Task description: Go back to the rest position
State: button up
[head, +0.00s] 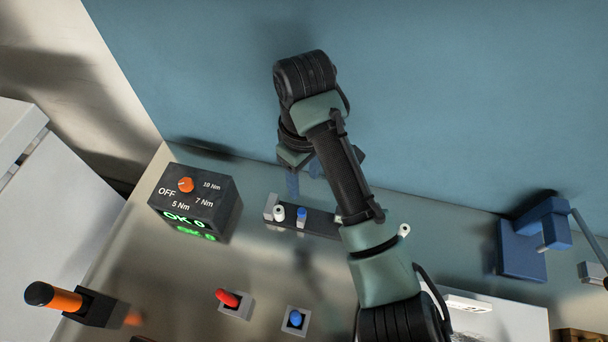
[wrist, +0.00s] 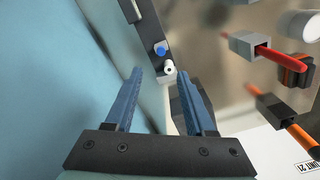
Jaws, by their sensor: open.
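My gripper (wrist: 162,98) is open in the wrist view, with two blue fingers apart and nothing between them. In the head view my arm reaches across the middle towards the blue back wall, and the gripper is mostly hidden behind my own arm links. A dark rail (head: 328,222) on the bench lies just below the gripper. It holds a white piece (head: 279,213) and a blue piece (head: 301,215). In the wrist view the white piece (wrist: 169,68) and blue piece (wrist: 161,49) show beyond the fingertips. I cannot tell the exact gap.
A dark control box (head: 195,200) with an orange knob stands left of the rail. An orange-handled tool (head: 55,297), a red-handled tool (head: 228,297) and a blue-topped holder (head: 295,319) stand in front. A blue press-like fixture (head: 530,240) stands right. The back wall (head: 450,100) limits room behind.

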dwell(0.4)
jog(key=w+a+r+t+y, duration=0.2)
jog(key=w+a+r+t, duration=0.5)
jog(key=w+r, duration=0.25)
notch_tip(320, 180, up, 19)
jog(key=w+a+m+t+y+b, duration=0.1)
jog(key=a+m+t+y, duration=0.15)
jog(key=t, duration=0.55)
jog(key=s+d+r+m+t+h, duration=0.2)
jog(key=s+r+t, duration=0.4)
jog(key=r, duration=0.6)
jog(key=s+d+r+m+t+h, duration=0.2)
jog(key=s+d+r+m+t, duration=0.2)
jog(key=s+r, duration=0.7)
jog(key=shift+s+d+r+t+b, duration=0.35)
jog(key=shift+d+r+t, duration=0.4)
jog(key=shift+t, duration=0.45)
